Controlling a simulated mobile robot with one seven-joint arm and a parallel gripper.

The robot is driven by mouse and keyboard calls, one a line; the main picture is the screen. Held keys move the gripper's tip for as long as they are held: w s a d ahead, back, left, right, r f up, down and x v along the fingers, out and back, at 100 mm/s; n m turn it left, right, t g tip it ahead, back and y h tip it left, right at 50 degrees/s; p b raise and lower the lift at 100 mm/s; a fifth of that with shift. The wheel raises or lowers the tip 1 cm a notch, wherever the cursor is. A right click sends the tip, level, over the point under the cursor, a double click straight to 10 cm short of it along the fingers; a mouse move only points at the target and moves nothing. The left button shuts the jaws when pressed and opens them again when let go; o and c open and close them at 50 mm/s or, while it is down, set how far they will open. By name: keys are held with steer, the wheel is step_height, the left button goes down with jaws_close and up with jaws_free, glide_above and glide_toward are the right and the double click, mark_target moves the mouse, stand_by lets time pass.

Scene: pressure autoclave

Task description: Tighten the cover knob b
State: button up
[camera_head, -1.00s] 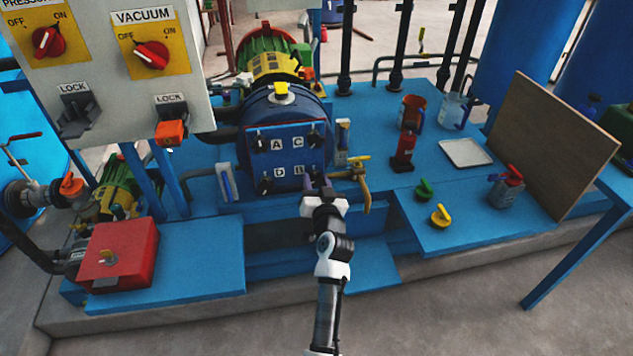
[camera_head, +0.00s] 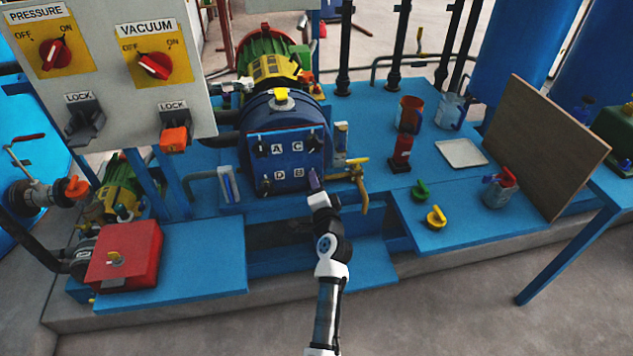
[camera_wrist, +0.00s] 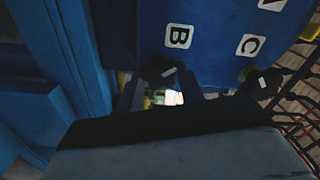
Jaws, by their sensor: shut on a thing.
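The blue autoclave cover (camera_head: 288,163) carries black knobs beside labels A, C, D and B. Cover knob b sits at the lower right, by the B label (camera_head: 299,171); in the head view my gripper largely hides it. My gripper (camera_head: 315,182) reaches up to it from below. In the wrist view, black knob b (camera_wrist: 157,70) with a white mark is just under the B label, at the ends of my fingers, which are shut on it. The knob by C (camera_wrist: 260,82) is to its right and free. How tight knob b is cannot be seen.
A brass valve with a yellow handle (camera_head: 357,178) stands close to the right of my gripper. A control panel (camera_head: 110,85) hangs at the upper left. A red box (camera_head: 125,255) sits at the lower left. Green (camera_head: 420,190) and yellow (camera_head: 436,217) parts lie on the right bench.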

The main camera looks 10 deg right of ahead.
steer(key=shift+f+m+p, duration=0.15)
steer(key=shift+m+p, duration=1.4)
steer(key=shift+m, duration=2.15)
steer(key=o, duration=1)
steer(key=shift+s, duration=0.1)
